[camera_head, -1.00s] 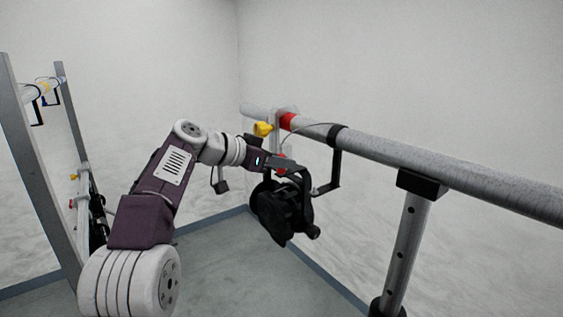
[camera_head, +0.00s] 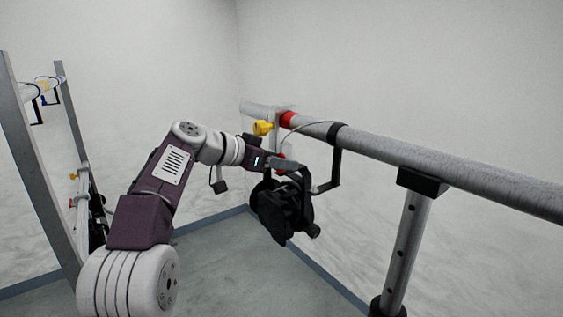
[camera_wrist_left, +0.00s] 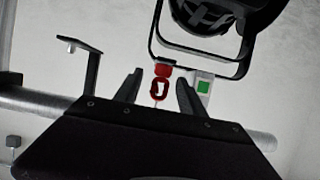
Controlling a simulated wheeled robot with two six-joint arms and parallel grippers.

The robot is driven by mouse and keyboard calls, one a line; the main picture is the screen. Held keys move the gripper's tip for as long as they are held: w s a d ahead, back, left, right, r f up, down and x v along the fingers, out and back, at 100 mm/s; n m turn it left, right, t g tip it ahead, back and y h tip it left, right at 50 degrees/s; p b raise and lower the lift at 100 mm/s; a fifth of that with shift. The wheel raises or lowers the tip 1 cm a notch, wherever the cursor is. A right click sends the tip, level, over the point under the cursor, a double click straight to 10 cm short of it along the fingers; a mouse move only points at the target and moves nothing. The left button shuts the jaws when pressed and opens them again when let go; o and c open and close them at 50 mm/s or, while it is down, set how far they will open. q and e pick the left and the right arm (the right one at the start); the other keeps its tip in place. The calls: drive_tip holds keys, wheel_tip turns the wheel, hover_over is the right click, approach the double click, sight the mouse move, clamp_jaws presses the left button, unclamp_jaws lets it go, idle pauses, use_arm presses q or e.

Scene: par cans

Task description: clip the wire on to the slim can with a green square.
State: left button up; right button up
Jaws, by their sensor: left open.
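The black can (camera_head: 283,208) hangs under the rail in its black yoke (camera_head: 306,185). In the left wrist view the can (camera_wrist_left: 207,14) is at the top, and a green square (camera_wrist_left: 203,87) on a white plate shows beside the yoke. A red clip (camera_wrist_left: 159,88) on a thin wire shows between my left gripper's fingertips (camera_wrist_left: 160,84), with a red piece just above it. The fingers stand apart on either side of the clip; contact cannot be told. In the head view my left gripper (camera_head: 285,164) is at the can's yoke. My right gripper is out of view.
The grey rail (camera_head: 440,172) runs across on a post (camera_head: 406,255) at right. A yellow knob (camera_head: 262,128), red band (camera_head: 287,119) and black bracket (camera_head: 335,160) are on the rail near my gripper. At left a framed panel (camera_head: 30,150) shows similar fittings.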

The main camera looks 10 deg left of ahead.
use_arm(q)
drive_tip(key=b+v, duration=0.1)
drive_tip(key=v, duration=0.8)
drive_tip(key=shift+b, duration=0.3)
drive_tip(key=shift+f, duration=0.1)
idle(1.7)
